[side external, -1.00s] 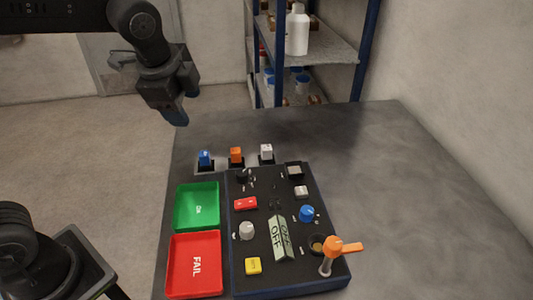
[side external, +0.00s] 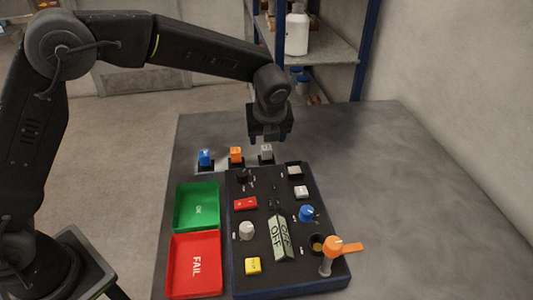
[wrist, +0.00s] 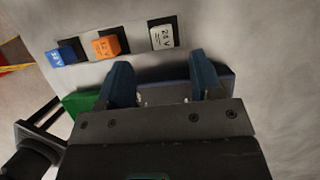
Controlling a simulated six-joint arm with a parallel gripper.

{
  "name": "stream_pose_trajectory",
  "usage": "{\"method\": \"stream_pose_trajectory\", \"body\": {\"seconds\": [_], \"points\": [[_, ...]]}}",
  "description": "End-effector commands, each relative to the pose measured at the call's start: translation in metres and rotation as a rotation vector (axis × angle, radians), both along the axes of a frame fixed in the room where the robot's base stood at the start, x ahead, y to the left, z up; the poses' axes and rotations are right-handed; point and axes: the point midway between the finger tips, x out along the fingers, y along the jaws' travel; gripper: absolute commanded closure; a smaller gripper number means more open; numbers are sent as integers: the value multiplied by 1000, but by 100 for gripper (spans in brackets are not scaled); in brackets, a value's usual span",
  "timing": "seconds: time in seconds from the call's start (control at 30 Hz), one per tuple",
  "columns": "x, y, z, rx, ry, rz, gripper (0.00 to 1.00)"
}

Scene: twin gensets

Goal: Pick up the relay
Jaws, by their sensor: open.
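Three small relay-like blocks stand in black sockets in a row behind the panel: a blue one (side external: 205,157), an orange one (side external: 236,155) and a white one (side external: 266,152). In the wrist view the blue (wrist: 62,56), orange (wrist: 106,45) and white (wrist: 163,36) blocks carry printed labels; the white one's ends in "V". My gripper (side external: 269,138) is open and empty, close above the white block in the side view. In the wrist view my gripper (wrist: 160,72) has its two blue fingers apart, with the white block beyond the fingertips and no contact visible.
A black control panel (side external: 262,220) with knobs, switches and an orange-handled lever (side external: 342,247) stands in front of the row. A green OK tray (side external: 215,205) and a red FAIL tray (side external: 210,275) are left of it. The table (side external: 400,180) is clear at right; shelving (side external: 330,45) stands behind.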

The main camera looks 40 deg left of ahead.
Motion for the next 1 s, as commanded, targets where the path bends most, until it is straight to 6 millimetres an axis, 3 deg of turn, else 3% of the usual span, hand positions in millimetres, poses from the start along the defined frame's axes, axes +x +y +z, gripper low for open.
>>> {"method": "stream_pose_trajectory", "body": {"seconds": [0.1, 0.33, 0.6, 0.93, 1.0], "points": [[5, 5, -16, 0, 1, 1, 40], [8, 8, -31, -1, 0, 1, 40], [18, 15, -66, -1, 1, 3, 40], [20, 16, -72, -2, -2, 1, 40], [20, 16, -72, -2, -2, 1, 47]]}}
